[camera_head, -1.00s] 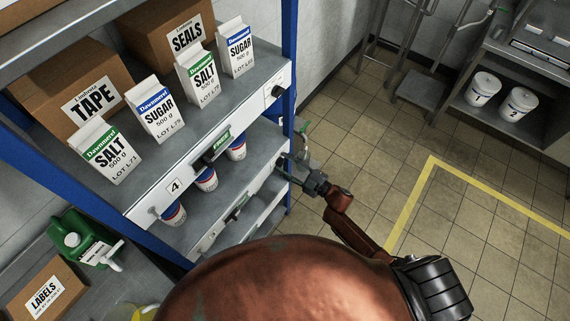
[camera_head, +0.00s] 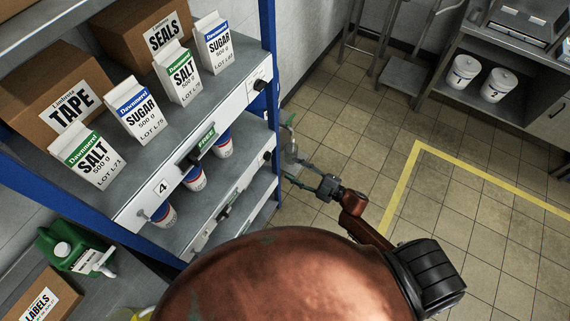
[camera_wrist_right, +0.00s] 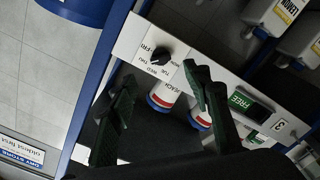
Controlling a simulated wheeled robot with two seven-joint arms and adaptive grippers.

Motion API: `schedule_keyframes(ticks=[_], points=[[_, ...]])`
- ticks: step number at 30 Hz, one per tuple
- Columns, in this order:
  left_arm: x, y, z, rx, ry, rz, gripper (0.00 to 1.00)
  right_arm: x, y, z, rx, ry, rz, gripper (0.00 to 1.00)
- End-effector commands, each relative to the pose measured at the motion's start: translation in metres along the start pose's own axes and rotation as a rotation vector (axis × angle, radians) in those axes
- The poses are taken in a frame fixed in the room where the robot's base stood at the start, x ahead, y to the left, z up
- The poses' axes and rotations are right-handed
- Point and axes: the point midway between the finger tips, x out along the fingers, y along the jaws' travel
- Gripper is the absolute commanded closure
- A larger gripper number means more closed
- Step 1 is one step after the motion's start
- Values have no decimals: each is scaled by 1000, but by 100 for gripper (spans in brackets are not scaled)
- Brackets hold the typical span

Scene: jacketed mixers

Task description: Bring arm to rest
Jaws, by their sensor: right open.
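My right gripper (camera_head: 293,169) is in the head view, just right of the shelf rack's front corner. It is open, with nothing between its fingers, and apart from the shelf. In the right wrist view its two dark fingers (camera_wrist_right: 160,76) stand spread in front of a shelf edge with a black dial (camera_wrist_right: 159,55) and a green FREE display (camera_wrist_right: 249,102). White tubs with red and blue bands (camera_wrist_right: 163,98) show behind the fingers. My left gripper is not in view.
The shelf rack (camera_head: 150,205) on the left holds salt and sugar cartons (camera_head: 135,110), boxes (camera_head: 60,95) and tubs (camera_head: 195,178). Tiled floor with a yellow line (camera_head: 402,190) is open to the right. Two white buckets (camera_head: 463,72) stand on a far bench's lower shelf.

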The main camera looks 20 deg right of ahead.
Motion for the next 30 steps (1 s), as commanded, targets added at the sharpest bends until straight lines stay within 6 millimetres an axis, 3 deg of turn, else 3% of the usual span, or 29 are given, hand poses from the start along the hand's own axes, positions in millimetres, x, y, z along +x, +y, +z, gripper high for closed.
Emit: schedule_keyframes(ticks=[6, 23, 26, 30], points=[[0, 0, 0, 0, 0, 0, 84, -14, 1, 0, -1, 1, 1, 55], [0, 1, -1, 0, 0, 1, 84, -14, 0, 1, 2, -3, 1, 55], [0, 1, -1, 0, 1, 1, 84, -18, -7, 18, 28, -48, 6, 55], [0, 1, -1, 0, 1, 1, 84, -40, -35, 78, 124, -214, 22, 55]])
